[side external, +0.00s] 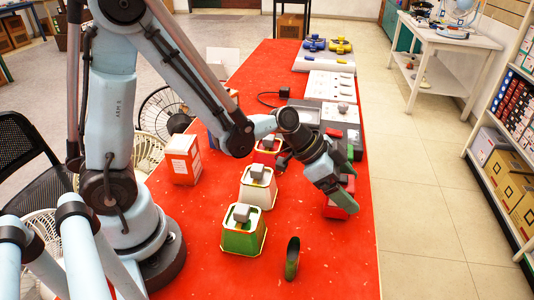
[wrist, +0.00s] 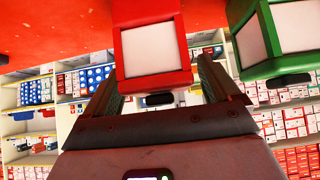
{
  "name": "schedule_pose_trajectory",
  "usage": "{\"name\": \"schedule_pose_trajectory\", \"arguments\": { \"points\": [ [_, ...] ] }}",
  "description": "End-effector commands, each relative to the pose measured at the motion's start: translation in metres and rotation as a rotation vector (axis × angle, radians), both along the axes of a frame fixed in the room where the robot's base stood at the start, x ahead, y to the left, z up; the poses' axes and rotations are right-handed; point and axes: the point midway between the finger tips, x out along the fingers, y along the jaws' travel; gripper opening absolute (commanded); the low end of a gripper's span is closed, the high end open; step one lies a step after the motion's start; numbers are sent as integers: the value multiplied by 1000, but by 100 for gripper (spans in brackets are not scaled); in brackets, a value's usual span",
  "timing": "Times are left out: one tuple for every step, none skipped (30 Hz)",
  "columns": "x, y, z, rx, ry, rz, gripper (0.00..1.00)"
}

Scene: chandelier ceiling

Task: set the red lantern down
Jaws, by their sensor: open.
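The red lantern, a red-framed box with a pale panel, shows in the wrist view (wrist: 153,48) between the two fingers of my gripper (wrist: 157,70). My gripper is open, and a dark knob shows on the lantern's near end. In the side view my gripper (side external: 338,188) points down at the right edge of the red table, and a red block-like shape (side external: 342,208), probably this lantern, is at its fingertips. Whether the fingers touch it, I cannot tell. A green lantern (wrist: 272,38) stands close beside it in the wrist view.
A dark and green upright object (side external: 292,258) stands near the front. The front right of the table is clear.

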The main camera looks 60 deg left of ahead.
Motion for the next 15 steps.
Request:
{"name": "schedule_pose_trajectory", "arguments": {
  "points": [
    [-2, 3, 3, -1, 0, 2, 90],
    [-3, 4, 5, -1, 0, 2, 90],
    [-5, 6, 7, -1, 1, 3, 90],
    [-7, 8, 10, -1, 1, 3, 90],
    [-8, 9, 12, -1, 0, 2, 90],
    [-11, 12, 16, -1, 0, 2, 90],
    [-13, 13, 18, -1, 0, 4, 90],
    [-15, 15, 20, -1, 0, 4, 90],
    [-17, 18, 24, -1, 0, 4, 90],
    [-19, 20, 26, 1, 1, 3, 90],
    [-21, 21, 29, 1, 1, 3, 90],
    [-23, 24, 32, 0, 2, 3, 90],
    [-25, 26, 35, -1, 0, 4, 90],
    [-27, 27, 37, -1, 0, 4, 90],
    [-29, 29, 40, 0, 0, 3, 90]
  ]
}}
